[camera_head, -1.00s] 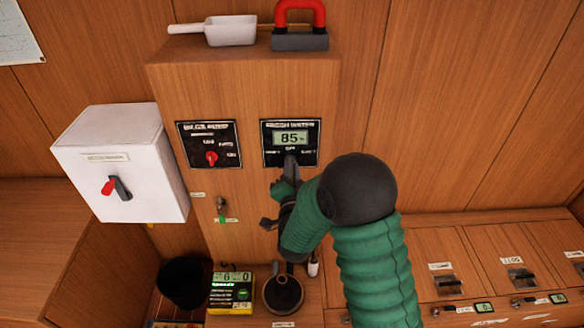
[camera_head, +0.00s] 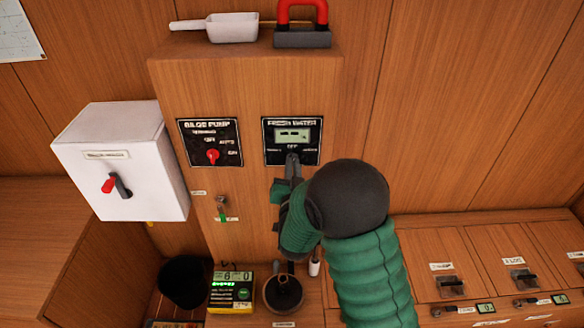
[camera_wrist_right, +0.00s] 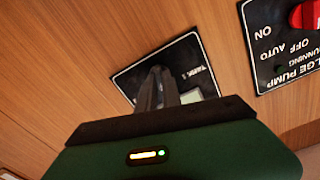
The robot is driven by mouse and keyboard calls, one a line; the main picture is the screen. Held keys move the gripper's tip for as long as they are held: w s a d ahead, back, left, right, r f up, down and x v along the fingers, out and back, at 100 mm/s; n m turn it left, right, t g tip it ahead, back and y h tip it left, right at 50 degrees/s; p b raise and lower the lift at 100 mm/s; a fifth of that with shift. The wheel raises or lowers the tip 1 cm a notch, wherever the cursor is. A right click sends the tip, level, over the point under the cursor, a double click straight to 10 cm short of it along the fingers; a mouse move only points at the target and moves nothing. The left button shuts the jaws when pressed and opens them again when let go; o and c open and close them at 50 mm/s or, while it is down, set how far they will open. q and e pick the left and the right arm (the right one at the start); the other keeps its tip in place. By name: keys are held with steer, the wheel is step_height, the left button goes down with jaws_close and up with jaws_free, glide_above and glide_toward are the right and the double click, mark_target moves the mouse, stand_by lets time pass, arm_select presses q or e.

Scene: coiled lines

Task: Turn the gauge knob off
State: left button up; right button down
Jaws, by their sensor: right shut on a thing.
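The fresh water gauge panel (camera_head: 311,152) is a black plate on the front of the wooden cabinet. Its small display (camera_head: 292,135) shows dashes rather than a number. My right gripper (camera_head: 292,160) is at the lower middle of this panel, just under the OFF label, and is shut on the gauge knob. The fingers hide the knob, so its pointing direction is not clear. The right wrist view shows the gripper fingers (camera_wrist_right: 157,76) against the gauge panel (camera_wrist_right: 187,52), seen upside down. My left gripper is not in view.
The bilge pump panel (camera_head: 225,152) with a red knob (camera_head: 212,156) is left of the gauge. A white box (camera_head: 140,145) with a red-tipped lever stands further left. A scoop (camera_head: 232,28) and a red-handled block (camera_head: 302,38) lie on the cabinet top. Switches line the right counter.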

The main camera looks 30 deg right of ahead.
steer(key=shift+w+d+r+n, duration=0.1)
steer(key=shift+r+n, duration=0.1)
steer(key=shift+n, duration=0.55)
steer(key=shift+w+r+n, duration=0.1)
steer(key=shift+r+n, duration=0.1)
steer(key=shift+n, duration=0.55)
steer(key=c, duration=1.5)
jaws_free()
steer(key=shift+f, duration=0.15)
steer(key=shift+s, duration=0.1)
steer(key=shift+f, duration=0.15)
